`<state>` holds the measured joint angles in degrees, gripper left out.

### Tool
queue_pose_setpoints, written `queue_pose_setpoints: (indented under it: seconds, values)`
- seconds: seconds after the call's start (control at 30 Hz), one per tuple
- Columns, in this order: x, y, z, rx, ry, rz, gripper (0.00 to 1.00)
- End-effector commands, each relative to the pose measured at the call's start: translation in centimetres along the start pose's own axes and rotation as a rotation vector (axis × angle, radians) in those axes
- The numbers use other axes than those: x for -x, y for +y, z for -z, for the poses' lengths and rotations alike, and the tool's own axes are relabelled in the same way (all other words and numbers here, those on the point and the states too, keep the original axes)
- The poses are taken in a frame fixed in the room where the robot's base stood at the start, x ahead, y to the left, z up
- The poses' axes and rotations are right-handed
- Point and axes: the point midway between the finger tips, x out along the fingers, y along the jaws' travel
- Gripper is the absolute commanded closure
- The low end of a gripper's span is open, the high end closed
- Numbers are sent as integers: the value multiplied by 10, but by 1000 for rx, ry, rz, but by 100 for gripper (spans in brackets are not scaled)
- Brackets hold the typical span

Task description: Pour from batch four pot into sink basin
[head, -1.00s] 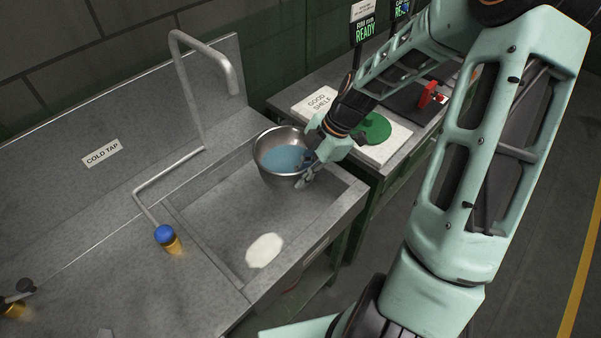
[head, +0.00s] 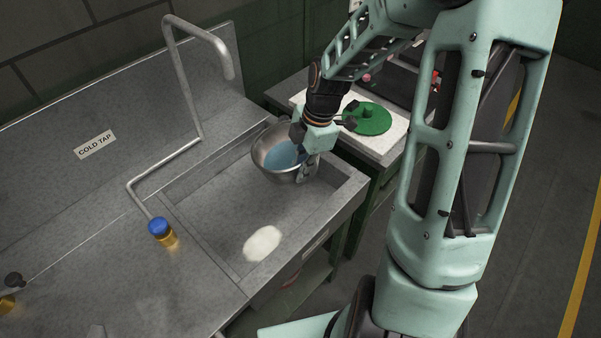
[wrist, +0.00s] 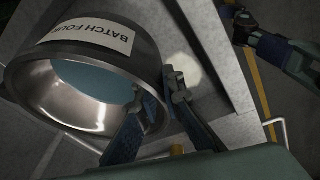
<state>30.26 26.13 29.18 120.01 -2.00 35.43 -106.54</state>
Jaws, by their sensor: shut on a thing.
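The batch four pot (head: 264,150) is a steel pot with blue liquid inside. It is held over the far right part of the sink basin (head: 215,213) and looks tilted. In the wrist view the pot (wrist: 150,45) shows its "BATCH FOUR" label, upside down, and the blue liquid inside. My gripper (head: 307,172) is shut on the right side of the pot's wall; in the wrist view one finger is inside the rim and the other outside. A pale round patch lies on the basin floor. I see no stream of liquid leaving the pot.
A bent tap pipe (head: 190,90) rises behind the basin, with a blue-topped knob (head: 160,230) at the basin's left. A green lid (head: 372,118) lies on a white board (head: 390,150) on the bench at right.

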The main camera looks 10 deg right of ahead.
Motion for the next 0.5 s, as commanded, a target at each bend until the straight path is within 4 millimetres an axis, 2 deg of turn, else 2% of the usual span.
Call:
queue_pose_setpoints:
  seconds: [0.5]
  values:
    - [19,6,8,10,-246,82,100]
